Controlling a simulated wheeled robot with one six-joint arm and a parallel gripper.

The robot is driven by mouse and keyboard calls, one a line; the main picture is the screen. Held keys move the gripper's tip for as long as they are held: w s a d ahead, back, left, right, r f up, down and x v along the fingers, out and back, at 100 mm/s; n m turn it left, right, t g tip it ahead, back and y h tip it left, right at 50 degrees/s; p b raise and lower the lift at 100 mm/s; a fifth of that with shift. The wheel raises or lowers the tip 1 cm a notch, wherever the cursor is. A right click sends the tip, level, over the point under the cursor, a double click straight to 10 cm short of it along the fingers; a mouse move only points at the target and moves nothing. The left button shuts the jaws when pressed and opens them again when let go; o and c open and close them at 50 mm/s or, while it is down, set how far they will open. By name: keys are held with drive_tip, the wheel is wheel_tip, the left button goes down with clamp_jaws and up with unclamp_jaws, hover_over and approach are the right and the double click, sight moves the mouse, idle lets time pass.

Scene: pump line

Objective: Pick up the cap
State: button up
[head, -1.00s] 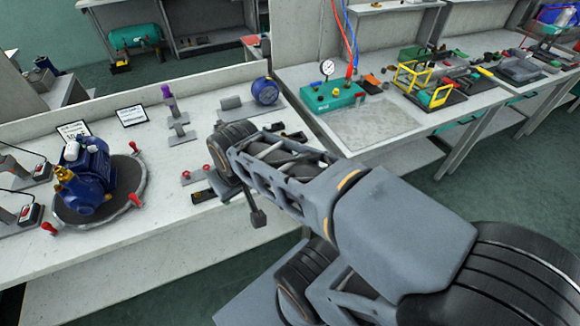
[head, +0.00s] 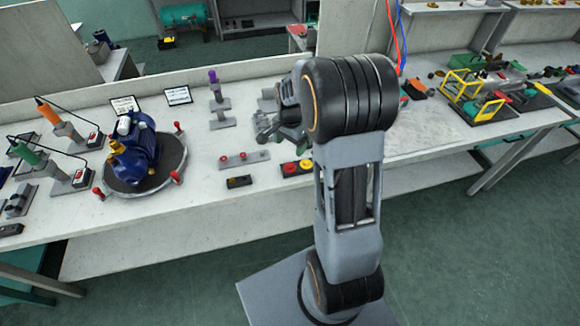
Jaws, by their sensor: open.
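A blue pump (head: 143,145) with a brass-coloured fitting (head: 127,163) stands on a dark round turntable (head: 152,185) at the left of the bench. A small white part (head: 123,126) sits on top of the pump. I cannot tell for sure which part is the cap. The round blue part on a stand, seen before, is now hidden behind my arm. My gripper (head: 264,128) is over the back middle of the bench, to the right of the pump. It is open, with nothing visible in it, and my arm partly covers it.
A grey stand with a purple-topped post (head: 214,85) is left of my gripper. A strip with red knobs (head: 244,159) and a box with red and yellow buttons (head: 297,168) lie in front. Screwdriver-like tools (head: 50,112) stand far left.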

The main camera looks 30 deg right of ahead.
sight(290, 166)
drive_tip(key=shift+a+f+p, duration=0.15)
drive_tip(key=shift+f+p, duration=0.4)
drive_tip(key=shift+f, duration=4.6)
drive_tip(key=shift+c, duration=0.3)
clamp_jaws()
